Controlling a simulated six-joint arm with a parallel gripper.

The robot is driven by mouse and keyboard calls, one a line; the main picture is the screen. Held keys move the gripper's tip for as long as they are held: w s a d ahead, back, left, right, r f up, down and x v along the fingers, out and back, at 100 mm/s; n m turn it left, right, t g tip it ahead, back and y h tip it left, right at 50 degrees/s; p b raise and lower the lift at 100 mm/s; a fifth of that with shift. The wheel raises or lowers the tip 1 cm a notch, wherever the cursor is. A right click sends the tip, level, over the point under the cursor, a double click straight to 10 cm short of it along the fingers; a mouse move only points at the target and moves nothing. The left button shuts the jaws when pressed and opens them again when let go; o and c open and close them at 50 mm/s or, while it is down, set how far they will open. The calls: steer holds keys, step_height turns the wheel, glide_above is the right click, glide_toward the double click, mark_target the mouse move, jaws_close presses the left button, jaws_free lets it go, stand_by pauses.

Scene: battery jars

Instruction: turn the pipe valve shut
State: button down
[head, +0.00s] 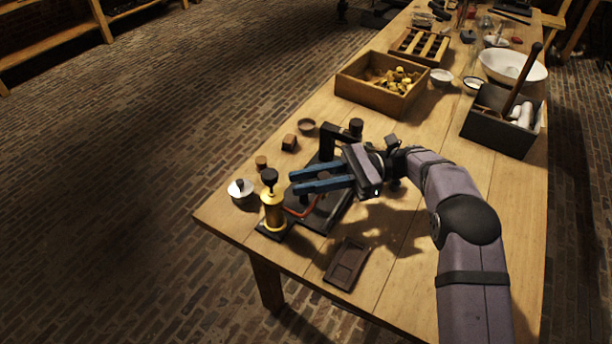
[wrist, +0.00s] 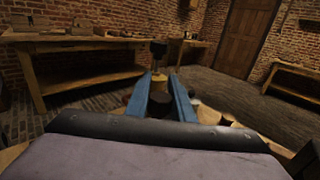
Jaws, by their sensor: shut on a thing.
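My gripper (head: 294,182) has two blue fingers, held level over the black apparatus base (head: 326,222). In the wrist view, my gripper (wrist: 161,85) has a dark round knob (wrist: 160,105) between its fingers, which appears to be the pipe valve's knob. The fingers are shut on it. In the head view the fingers hide this knob, so its turn angle cannot be told. A brass cylinder (head: 273,214) with a black top knob stands just beyond the fingertips; it also shows in the wrist view (wrist: 158,77). A red pipe (head: 300,211) runs below the fingers near the cylinder.
A black upright (head: 329,143) stands behind my gripper. A lidded white pot (head: 241,191) stands left of the cylinder. A dark tray (head: 347,262) lies in front. A wooden box of brass pieces (head: 352,91) and a black toolbox (head: 486,131) stand farther back.

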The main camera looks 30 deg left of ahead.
steer(key=shift+s+d+n+g+h, duration=0.1)
steer(key=shift+n+g+h, duration=0.3)
steer(key=shift+h, duration=0.1)
steer(key=c, duration=1.5)
jaws_free()
steer(key=shift+c, duration=0.2)
step_height(320, 180, up, 10)
